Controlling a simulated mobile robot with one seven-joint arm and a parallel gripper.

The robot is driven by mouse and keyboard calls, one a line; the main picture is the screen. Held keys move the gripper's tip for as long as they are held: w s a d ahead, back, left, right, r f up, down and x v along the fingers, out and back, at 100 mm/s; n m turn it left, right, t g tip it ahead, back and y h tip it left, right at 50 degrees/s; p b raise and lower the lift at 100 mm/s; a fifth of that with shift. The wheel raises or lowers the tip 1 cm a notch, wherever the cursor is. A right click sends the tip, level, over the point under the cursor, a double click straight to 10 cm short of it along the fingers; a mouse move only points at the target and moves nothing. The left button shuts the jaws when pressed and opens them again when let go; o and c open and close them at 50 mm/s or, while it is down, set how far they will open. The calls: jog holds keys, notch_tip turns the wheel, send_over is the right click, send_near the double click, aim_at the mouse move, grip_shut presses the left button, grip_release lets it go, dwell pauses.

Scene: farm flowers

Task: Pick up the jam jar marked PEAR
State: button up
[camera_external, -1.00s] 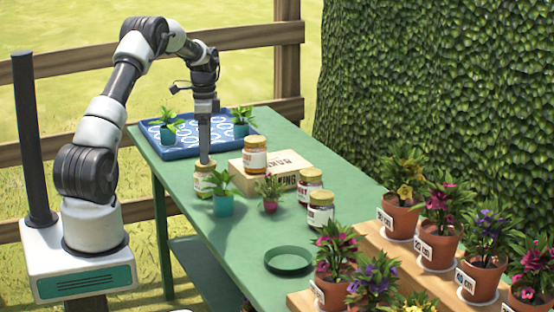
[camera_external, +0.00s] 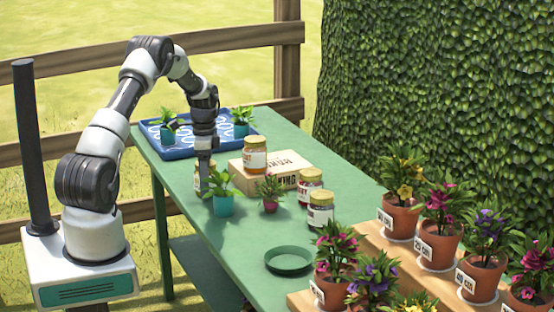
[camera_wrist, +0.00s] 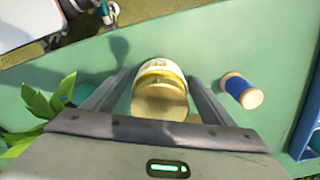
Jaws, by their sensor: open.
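A jam jar with a gold lid and pale label (camera_wrist: 160,95) stands on the green table between the fingers of my gripper (camera_wrist: 158,78) in the wrist view. The fingers are open on either side of it, with no clear grip. In the external view my gripper (camera_external: 204,172) points down at this jar, which is mostly hidden behind it and a potted plant. Its label cannot be read. Other jars stand on a wooden box (camera_external: 254,156) and on the table to its right (camera_external: 310,185) and (camera_external: 320,209). Their labels are too small to read.
A blue tray (camera_external: 182,152) is behind. A green dish (camera_external: 288,261) sits on clear table in front.

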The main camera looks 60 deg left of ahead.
jog(key=shift+r, duration=0.1)
jog(key=c, duration=1.5)
